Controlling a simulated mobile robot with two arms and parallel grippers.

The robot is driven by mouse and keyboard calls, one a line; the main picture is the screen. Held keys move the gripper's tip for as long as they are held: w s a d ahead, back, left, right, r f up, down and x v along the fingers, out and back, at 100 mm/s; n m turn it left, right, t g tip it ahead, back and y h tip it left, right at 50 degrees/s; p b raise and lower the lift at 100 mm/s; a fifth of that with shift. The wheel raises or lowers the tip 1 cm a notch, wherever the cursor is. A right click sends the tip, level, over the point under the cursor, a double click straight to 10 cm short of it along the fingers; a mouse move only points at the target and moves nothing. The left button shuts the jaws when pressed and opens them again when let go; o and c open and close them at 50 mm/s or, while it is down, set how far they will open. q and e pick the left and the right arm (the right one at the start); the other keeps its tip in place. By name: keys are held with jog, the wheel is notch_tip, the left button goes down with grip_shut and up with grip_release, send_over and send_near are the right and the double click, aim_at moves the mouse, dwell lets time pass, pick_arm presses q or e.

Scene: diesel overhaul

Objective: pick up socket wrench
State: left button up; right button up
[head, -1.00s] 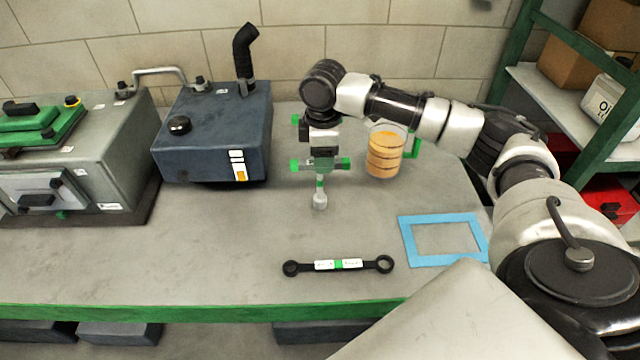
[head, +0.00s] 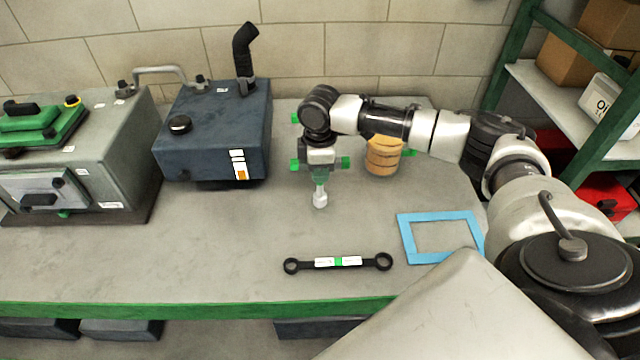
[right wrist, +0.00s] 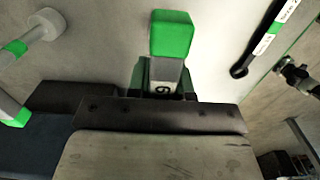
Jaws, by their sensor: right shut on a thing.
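The socket wrench (head: 320,200) shows below my right gripper in the head view: a silver socket on a short stem with a green band. Green-tipped pieces stick out left and right at its upper part. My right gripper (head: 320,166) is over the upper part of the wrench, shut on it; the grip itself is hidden. In the right wrist view the socket (right wrist: 46,24) and green band show at upper left, and a green block stands in the middle. I cannot tell whether the wrench touches the bench. My left gripper is not in view.
A black ring spanner (head: 338,262) and a blue frame (head: 407,240) lie on the bench in front. A dark blue tank (head: 205,140) and a grey machine (head: 125,150) stand left. Stacked orange-brown rings (head: 383,158) stand right behind. The front left bench is clear.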

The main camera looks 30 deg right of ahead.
grip_shut()
jog(key=shift+w+r, duration=0.1)
jog(key=shift+r, duration=0.45)
notch_tip(320, 180, up, 2)
jog(key=shift+r+b, duration=0.25)
jog(key=shift+b, duration=0.3)
jog(key=s+r+b, duration=0.1)
jog(key=s+r, duration=0.2)
jog(key=s, duration=0.3)
jog(key=s+a+r, duration=0.1)
jog(key=s+r, duration=0.3)
jog(key=s, duration=0.1)
jog(key=shift+s+r+b, duration=0.2)
jog(key=shift+s+b, duration=0.15)
jog(key=shift+s, duration=0.05)
jog(key=shift+a, duration=0.1)
jog(key=shift+o, duration=1.4)
grip_release()
grip_shut()
